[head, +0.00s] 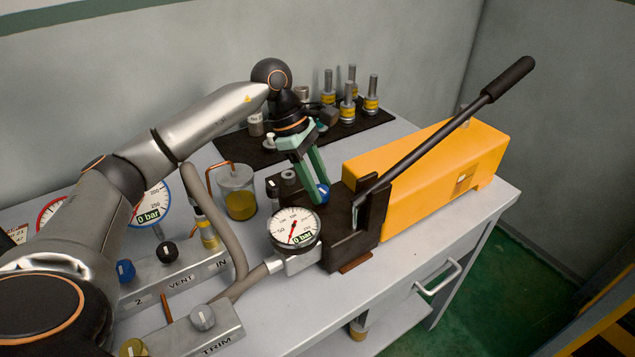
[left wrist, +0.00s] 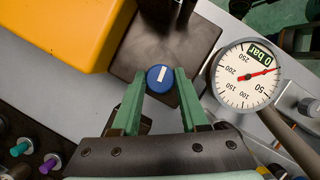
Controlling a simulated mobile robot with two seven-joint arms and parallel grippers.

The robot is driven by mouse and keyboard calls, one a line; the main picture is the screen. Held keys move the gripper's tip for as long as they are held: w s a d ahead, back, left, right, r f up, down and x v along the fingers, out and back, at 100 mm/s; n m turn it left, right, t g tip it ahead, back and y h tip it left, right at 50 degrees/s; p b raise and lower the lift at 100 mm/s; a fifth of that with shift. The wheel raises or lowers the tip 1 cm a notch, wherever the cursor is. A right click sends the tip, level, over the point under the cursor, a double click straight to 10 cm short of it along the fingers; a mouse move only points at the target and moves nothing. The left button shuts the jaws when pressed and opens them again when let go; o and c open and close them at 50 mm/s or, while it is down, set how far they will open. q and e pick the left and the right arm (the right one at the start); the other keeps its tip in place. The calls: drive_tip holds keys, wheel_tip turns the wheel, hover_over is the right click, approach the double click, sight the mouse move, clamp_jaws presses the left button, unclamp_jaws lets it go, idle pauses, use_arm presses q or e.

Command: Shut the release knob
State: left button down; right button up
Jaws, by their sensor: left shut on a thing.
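The release knob (head: 322,192) is a small blue knob with a white mark, on the dark block of the hand pump. It also shows in the left wrist view (left wrist: 160,77). My left gripper (head: 318,188) has green fingers and comes down onto the knob from above. In the left wrist view its two fingertips (left wrist: 160,82) stand on either side of the knob and are shut on it. The pump has a yellow body (head: 425,180) and a long lever with a black grip (head: 510,78), raised up to the right. My right gripper is not in view.
A gauge (head: 294,230) reading 0 bar sits beside the pump block. A valve block (head: 175,275) with blue and black knobs and a TRIM block (head: 200,325) lie at the left. Several metal fittings (head: 347,103) stand on a dark mat behind.

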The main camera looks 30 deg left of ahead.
use_arm(q)
drive_tip(key=shift+w+r+m, duration=0.1)
drive_tip(key=shift+m, duration=0.6)
drive_tip(key=shift+g, duration=0.3)
drive_tip(key=shift+c, duration=2.1)
unclamp_jaws()
drive_tip(key=v, duration=1.2)
drive_tip(key=shift+r, duration=0.2)
